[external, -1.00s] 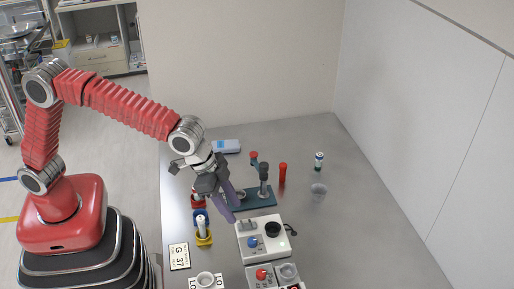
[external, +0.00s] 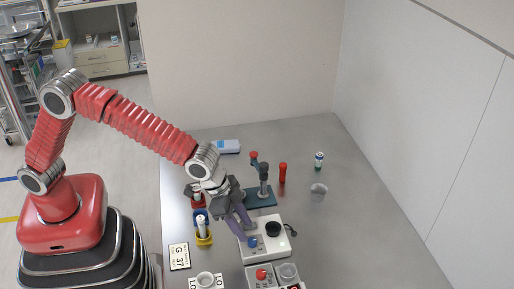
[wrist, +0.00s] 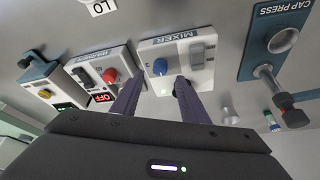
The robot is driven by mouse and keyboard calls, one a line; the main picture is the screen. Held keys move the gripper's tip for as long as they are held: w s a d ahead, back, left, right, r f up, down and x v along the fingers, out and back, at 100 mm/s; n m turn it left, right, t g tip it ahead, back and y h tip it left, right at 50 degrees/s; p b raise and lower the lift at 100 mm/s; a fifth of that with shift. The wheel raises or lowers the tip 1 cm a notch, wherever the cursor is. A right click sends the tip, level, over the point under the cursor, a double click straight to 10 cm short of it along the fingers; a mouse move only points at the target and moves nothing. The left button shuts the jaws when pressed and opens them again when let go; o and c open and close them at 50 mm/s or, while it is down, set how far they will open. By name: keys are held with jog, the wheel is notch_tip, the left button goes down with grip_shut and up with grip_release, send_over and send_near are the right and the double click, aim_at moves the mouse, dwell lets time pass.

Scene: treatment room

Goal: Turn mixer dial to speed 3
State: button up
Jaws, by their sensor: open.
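The mixer (external: 277,243) is a white box on the metal table, and the wrist view shows its MIXER label (wrist: 172,41). Its blue dial (external: 252,242) is on the front left in the external view. In the wrist view the blue dial (wrist: 160,66) is just beyond my fingertips, between their lines. A grey switch (wrist: 197,56) is beside it. My gripper (external: 245,231) is open and empty, its purple fingers pointing down at the dial. The wrist view shows both fingers of my gripper (wrist: 159,80) apart. I cannot tell whether they touch the mixer. The dial's setting is not readable.
A box with a red knob (wrist: 110,75) and an OFF display stands beside the mixer. The teal cap press (external: 262,197) is behind it. A blue-and-yellow holder (external: 204,238) is left of my gripper. The table's right side is mostly clear.

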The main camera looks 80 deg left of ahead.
aim_at(252, 240)
jog(key=shift+x, duration=2.75)
jog(key=shift+c, duration=0.5)
grip_shut()
